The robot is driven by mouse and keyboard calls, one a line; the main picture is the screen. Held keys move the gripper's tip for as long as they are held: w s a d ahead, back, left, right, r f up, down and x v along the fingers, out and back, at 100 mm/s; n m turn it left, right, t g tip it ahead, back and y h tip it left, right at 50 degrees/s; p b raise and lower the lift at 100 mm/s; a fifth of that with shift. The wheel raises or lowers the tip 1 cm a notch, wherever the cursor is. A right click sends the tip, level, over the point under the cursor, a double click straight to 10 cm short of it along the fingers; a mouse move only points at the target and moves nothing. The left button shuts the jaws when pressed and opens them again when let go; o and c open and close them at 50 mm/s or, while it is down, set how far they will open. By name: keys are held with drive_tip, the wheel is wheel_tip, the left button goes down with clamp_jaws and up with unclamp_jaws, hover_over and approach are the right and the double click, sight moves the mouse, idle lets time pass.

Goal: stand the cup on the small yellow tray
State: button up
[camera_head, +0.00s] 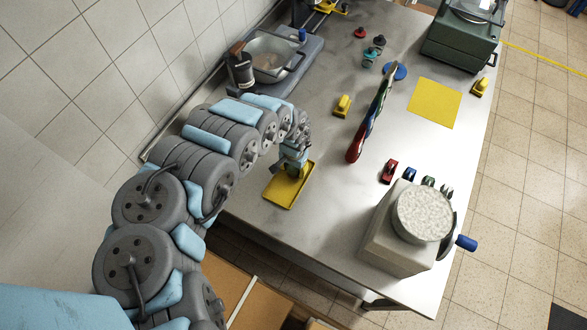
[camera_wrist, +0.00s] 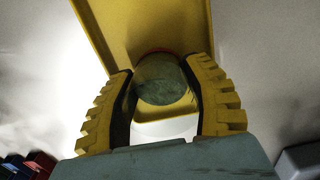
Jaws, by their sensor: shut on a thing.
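The small yellow tray (camera_head: 283,192) lies near the front edge of the steel table, and its yellow floor and rim (camera_wrist: 190,22) show in the wrist view. My gripper (camera_head: 294,168) is over the tray's far end. In the wrist view its two yellow ribbed fingers (camera_wrist: 160,68) are closed on both sides of a grey-green cup (camera_wrist: 160,82) with a red edge at its far end. The cup is hard to make out in the head view, hidden by my gripper. I cannot tell whether its base touches the tray.
A yellow block (camera_head: 342,105) and a flat yellow mat (camera_head: 435,103) lie farther back. A grey box with a round speckled top (camera_head: 422,213) stands at the right front. The table between tray and box is clear.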

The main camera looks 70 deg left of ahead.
drive_tip(key=shift+f, duration=0.2)
drive_tip(key=o, duration=1.2)
wheel_tip(320, 180, up, 12)
drive_tip(key=shift+r+p, duration=0.15)
drive_tip(key=shift+p, duration=0.9)
